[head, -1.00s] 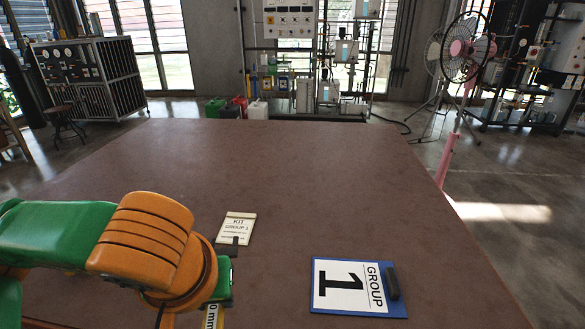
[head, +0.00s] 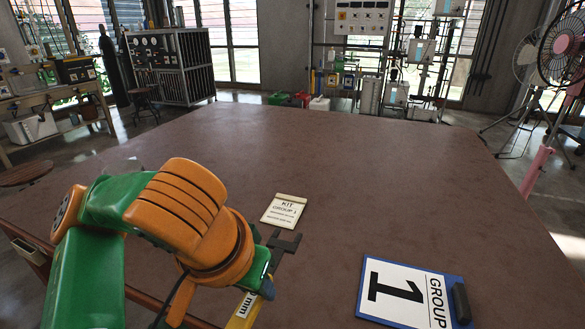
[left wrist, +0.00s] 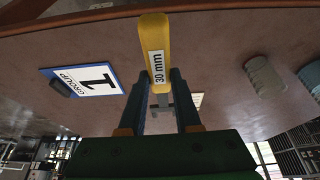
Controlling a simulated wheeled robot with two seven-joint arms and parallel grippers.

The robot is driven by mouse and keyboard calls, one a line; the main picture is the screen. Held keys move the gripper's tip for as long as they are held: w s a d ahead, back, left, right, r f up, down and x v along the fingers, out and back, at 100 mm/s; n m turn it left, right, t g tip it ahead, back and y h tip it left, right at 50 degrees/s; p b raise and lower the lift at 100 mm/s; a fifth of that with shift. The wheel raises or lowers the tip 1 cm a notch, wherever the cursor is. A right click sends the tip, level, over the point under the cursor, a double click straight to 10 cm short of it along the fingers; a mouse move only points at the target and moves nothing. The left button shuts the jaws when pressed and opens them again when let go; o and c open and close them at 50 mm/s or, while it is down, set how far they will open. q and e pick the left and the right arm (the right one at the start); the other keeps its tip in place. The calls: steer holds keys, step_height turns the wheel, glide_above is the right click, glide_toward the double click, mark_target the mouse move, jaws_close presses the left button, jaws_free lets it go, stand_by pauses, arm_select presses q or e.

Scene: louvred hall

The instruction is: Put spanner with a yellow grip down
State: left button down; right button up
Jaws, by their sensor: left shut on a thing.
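The spanner (head: 240,314) has a yellow grip with a "30 mm" label and a dark open-ended head (head: 286,243). My left gripper (head: 261,283) is shut on it and holds it over the near left part of the brown table (head: 350,180). In the left wrist view the yellow grip (left wrist: 155,40) sticks out past the fingers of my left gripper (left wrist: 159,85). The head lies just below the kit card in the head view. I cannot tell whether the spanner touches the table. My right gripper is not in view.
A cream "KIT GROUP 1" card (head: 284,210) lies on the table. A blue clipboard (head: 410,292) marked "GROUP 1" lies at the near right. The table's middle and far parts are clear.

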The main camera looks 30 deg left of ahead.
arm_select(q)
steer(key=shift+s+a+f, duration=0.25)
steer(key=shift+a+f, duration=0.1)
steer(key=shift+f, duration=0.35)
steer(key=shift+s+a, duration=0.1)
steer(key=shift+r, duration=0.15)
steer(key=shift+w+a, duration=0.1)
steer(key=shift+w, duration=0.25)
steer(key=shift+w+a+f+p, duration=0.15)
steer(key=shift+w+f+p, duration=0.15)
steer(key=shift+w+p, duration=0.3)
steer(key=b, duration=0.6)
glide_toward(285, 275)
steer(key=shift+x, duration=1)
steer(key=x, duration=0.4)
steer(key=shift+s, duration=0.1)
steer(key=shift+f, duration=0.2)
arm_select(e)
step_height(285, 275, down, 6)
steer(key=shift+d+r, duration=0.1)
